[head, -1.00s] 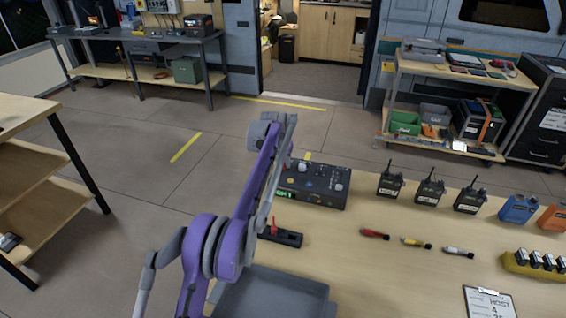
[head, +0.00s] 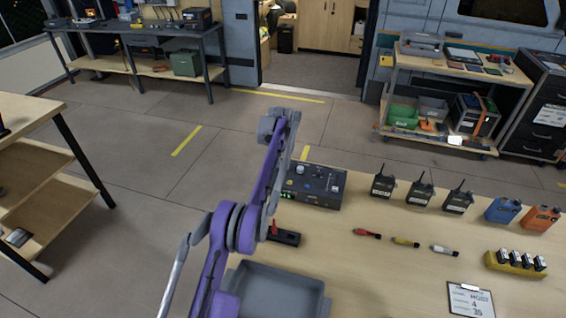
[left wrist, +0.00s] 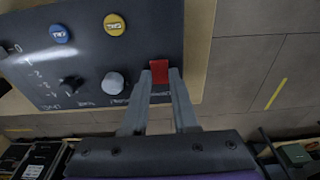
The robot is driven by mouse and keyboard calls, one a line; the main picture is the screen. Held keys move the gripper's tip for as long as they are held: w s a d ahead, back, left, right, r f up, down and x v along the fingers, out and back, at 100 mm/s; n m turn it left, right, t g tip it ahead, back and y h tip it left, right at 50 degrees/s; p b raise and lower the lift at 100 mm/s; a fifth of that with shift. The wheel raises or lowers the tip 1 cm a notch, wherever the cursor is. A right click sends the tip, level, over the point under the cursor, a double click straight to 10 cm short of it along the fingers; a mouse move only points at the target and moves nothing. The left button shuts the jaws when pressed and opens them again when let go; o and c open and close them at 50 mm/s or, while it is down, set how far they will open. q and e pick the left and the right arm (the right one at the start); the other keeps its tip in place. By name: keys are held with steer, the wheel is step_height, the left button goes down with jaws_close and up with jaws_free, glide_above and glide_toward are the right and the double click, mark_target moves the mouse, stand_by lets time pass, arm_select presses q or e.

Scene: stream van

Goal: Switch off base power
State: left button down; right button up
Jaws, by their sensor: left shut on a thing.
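A dark control console (head: 318,190) with knobs and small buttons stands at the left far edge of the wooden table. In the left wrist view its dark panel (left wrist: 90,45) carries a blue button (left wrist: 59,33), a yellow button (left wrist: 114,25), a grey knob (left wrist: 113,83) and a black knob (left wrist: 71,86). A red switch (left wrist: 159,70) sits near the panel edge. My left gripper (left wrist: 160,76) is shut on this red switch, a finger on either side. In the head view my purple and grey arm hides the fingers. My right gripper is not in view.
A black block with a red lever (head: 284,238) and a grey tray (head: 275,293) lie near my arm. Radios (head: 420,190), red, yellow and white small items (head: 405,242), and a clipboard (head: 470,300) lie to the right. Table space between is clear.

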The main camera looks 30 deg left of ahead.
mark_target(282, 170)
arm_select(q)
steer(key=c, duration=0.7)
jaws_free()
steer(key=r, duration=0.3)
steer(key=s+r+p, duration=0.1)
steer(key=r, duration=0.6)
steer(key=shift+s+d+r+p, duration=0.2)
steer(key=shift+r+p, duration=0.1)
steer(key=shift+r, duration=0.1)
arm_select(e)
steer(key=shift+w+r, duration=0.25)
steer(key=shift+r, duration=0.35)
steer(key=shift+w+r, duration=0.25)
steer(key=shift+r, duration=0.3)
